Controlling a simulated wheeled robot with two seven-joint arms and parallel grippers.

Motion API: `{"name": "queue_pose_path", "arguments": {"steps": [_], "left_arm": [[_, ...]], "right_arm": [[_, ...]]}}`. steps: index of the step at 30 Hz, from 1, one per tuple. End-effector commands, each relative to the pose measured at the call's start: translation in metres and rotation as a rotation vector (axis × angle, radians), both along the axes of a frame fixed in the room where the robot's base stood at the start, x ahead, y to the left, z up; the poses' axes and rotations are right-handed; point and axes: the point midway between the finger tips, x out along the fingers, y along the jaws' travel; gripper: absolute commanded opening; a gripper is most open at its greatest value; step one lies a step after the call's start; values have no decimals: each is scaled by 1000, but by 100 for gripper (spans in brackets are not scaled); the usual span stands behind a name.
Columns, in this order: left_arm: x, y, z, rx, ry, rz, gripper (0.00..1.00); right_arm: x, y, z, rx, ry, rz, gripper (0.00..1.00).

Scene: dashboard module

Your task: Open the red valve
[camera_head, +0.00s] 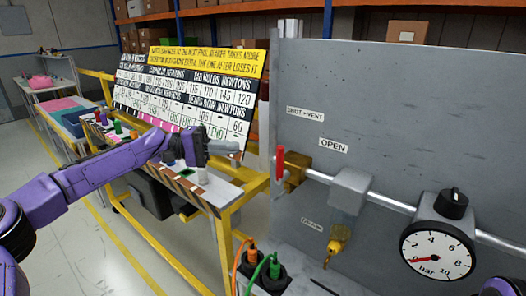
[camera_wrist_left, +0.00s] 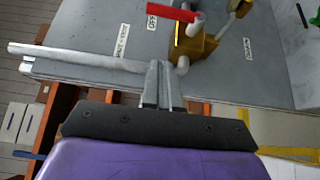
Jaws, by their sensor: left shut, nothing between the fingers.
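The red valve handle (camera_head: 280,172) stands upright at the left edge of the grey panel, in front of a brass valve body (camera_head: 297,165). A label reading OPEN (camera_head: 333,146) is right of the handle, and one reading SHUT + VENT (camera_head: 305,114) is above. My left gripper (camera_head: 236,148) is left of the handle, apart from it, its fingers (camera_wrist_left: 161,68) together and empty. My right gripper is not in view.
A pipe (camera_head: 385,199) runs right from the valve past a grey block (camera_head: 349,190) to a pressure gauge (camera_head: 437,250) with its needle near zero. Orange and green plugs (camera_head: 262,270) stand below. A yellow-framed bench (camera_head: 185,185) with a sign board is behind my left arm.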

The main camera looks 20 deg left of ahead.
Motion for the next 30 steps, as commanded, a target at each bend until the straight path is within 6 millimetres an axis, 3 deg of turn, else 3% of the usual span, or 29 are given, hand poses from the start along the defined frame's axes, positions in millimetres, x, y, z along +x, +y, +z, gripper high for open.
{"name": "queue_pose_path", "arguments": {"steps": [8, 13, 18, 30], "left_arm": [[14, -59, 3, 1, 2, -1, 0], [0, -82, 4, -1, 1, 1, 0], [-6, -91, 1, 0, -1, 3, 0], [-7, -93, 1, 5, -2, 2, 0]], "right_arm": [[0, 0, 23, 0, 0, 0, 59], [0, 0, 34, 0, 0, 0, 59], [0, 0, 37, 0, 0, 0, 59], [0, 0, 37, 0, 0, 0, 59]]}}
